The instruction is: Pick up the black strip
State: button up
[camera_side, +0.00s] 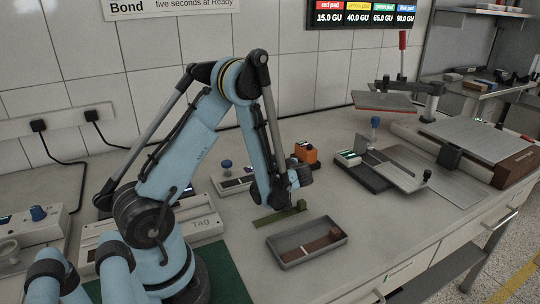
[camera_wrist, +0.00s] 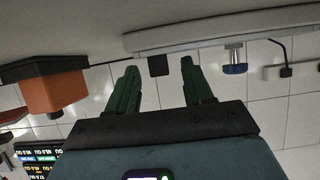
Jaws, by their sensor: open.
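I cannot pick out the black strip with certainty in either view. In the side view, a grey tray (camera_side: 283,258) on the table holds a reddish-brown piece (camera_side: 324,243); no clearly black strip shows in it. My gripper shows in the wrist view (camera_wrist: 160,78), with two dark green fingers wide apart. Nothing is held between them. A small black block (camera_wrist: 158,65) appears between the fingers, but it looks farther off.
A scale-like device (camera_side: 400,168) stands right. The table right of the tray is clear.

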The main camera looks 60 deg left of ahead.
grip_shut()
jog(key=shift+r, duration=0.1)
